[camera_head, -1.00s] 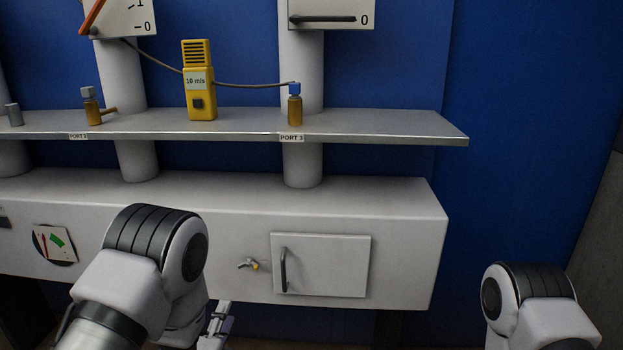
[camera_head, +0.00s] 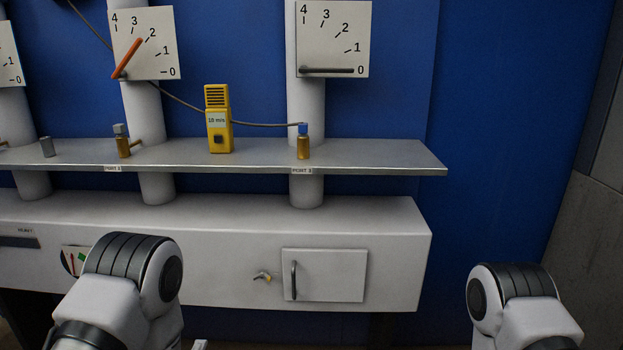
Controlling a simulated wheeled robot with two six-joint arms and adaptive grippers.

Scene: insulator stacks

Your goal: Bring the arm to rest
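My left arm (camera_head: 125,275) comes in at the lower left, in front of the white cabinet. Only a small pale piece near the bottom edge, right of that arm, may belong to my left gripper; its fingers cannot be made out. My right arm (camera_head: 515,300) is at the lower right, in front of the blue wall and clear of the cabinet. My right gripper is out of the picture. Neither visible arm link clearly touches anything.
A white cabinet (camera_head: 220,235) has a closed door (camera_head: 335,275) and a small tap (camera_head: 263,277). The metal shelf (camera_head: 390,157) carries a yellow meter (camera_head: 219,120) and brass port fittings (camera_head: 303,146). Dials (camera_head: 335,40) stand above. Blue wall (camera_head: 500,130) lies open at right.

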